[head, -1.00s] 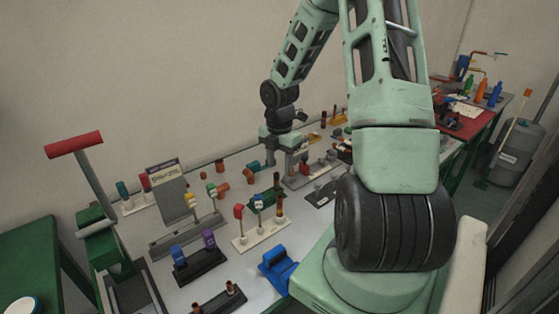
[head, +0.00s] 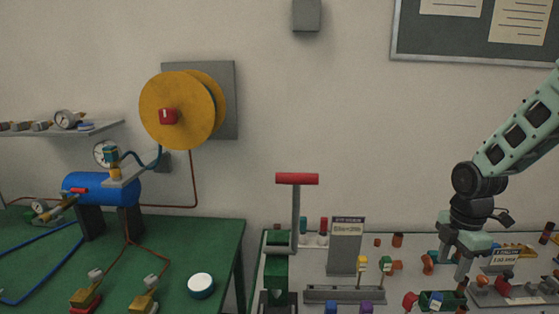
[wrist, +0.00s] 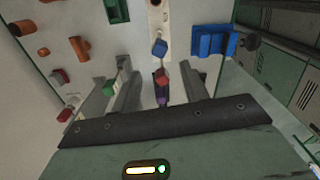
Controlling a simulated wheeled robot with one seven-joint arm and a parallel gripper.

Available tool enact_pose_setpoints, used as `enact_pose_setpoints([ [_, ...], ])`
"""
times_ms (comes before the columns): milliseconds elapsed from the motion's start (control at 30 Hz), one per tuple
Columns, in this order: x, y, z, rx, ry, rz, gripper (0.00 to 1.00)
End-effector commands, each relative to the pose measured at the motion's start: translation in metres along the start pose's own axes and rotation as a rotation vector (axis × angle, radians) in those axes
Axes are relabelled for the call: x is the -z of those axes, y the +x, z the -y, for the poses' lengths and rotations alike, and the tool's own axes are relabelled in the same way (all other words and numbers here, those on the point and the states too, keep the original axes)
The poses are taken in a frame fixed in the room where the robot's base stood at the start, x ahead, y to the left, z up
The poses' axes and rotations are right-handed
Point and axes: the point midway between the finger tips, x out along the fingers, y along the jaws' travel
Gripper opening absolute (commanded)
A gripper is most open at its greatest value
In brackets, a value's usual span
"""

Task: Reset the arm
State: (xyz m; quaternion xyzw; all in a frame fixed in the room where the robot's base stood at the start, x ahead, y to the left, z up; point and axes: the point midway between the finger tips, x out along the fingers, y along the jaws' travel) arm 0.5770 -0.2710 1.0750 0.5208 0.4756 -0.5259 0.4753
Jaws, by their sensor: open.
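My pale green arm enters from the right in the head view, and my gripper (head: 460,268) hangs from it, pointing down over the crowded white table (head: 400,243). Its two grey fingers are apart with nothing held between them. In the wrist view my gripper (wrist: 158,85) is also open, with small red, blue and purple parts visible below and between the fingers. A blue block (wrist: 213,41) lies to the right of the fingers there. The exact height of the fingers above the parts is hard to tell.
A red-handled press (head: 297,179) and a sign stand (head: 345,252) rise from the table left of my gripper. A green table (head: 190,240) with a blue tank (head: 105,188) stands further left. A yellow reel (head: 178,110) hangs on the wall. The air above the table is mostly free.

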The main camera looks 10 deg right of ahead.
Motion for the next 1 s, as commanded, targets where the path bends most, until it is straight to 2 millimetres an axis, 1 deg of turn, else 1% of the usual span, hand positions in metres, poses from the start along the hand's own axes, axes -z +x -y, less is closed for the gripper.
enact_pose_setpoints([
  [33, 0.031, -0.006, 0.000, -0.002, 0.022, 0.006, 0.45],
  [67, 0.048, -0.010, 0.001, -0.003, 0.050, 0.007, 0.45],
  [100, 0.070, -0.015, 0.005, -0.003, 0.088, 0.007, 0.45],
  [167, 0.102, -0.022, 0.013, -0.003, 0.146, 0.008, 0.45],
  [200, 0.123, -0.026, 0.019, -0.004, 0.185, 0.008, 0.45],
  [267, 0.152, -0.033, 0.031, -0.007, 0.244, 0.006, 0.45],
  [300, 0.170, -0.036, 0.041, -0.008, 0.284, 0.004, 0.45],
  [367, 0.197, -0.042, 0.057, -0.010, 0.342, 0.001, 0.45],
  [400, 0.213, -0.045, 0.069, -0.010, 0.382, -0.002, 0.45],
  [467, 0.235, -0.049, 0.089, -0.010, 0.440, -0.008, 0.45],
  [500, 0.249, -0.052, 0.103, -0.010, 0.481, -0.013, 0.45],
  [567, 0.267, -0.056, 0.125, -0.008, 0.540, -0.021, 0.45],
  [600, 0.277, -0.058, 0.139, -0.005, 0.577, -0.026, 0.45],
  [633, 0.284, -0.059, 0.150, -0.003, 0.607, -0.031, 0.45],
  [700, 0.296, -0.062, 0.172, 0.004, 0.665, -0.038, 0.45],
  [800, 0.307, -0.064, 0.198, 0.013, 0.730, -0.047, 0.45],
  [900, 0.312, -0.065, 0.213, 0.021, 0.775, -0.053, 0.45],
  [1000, 0.314, -0.066, 0.219, 0.025, 0.796, -0.055, 0.45],
])
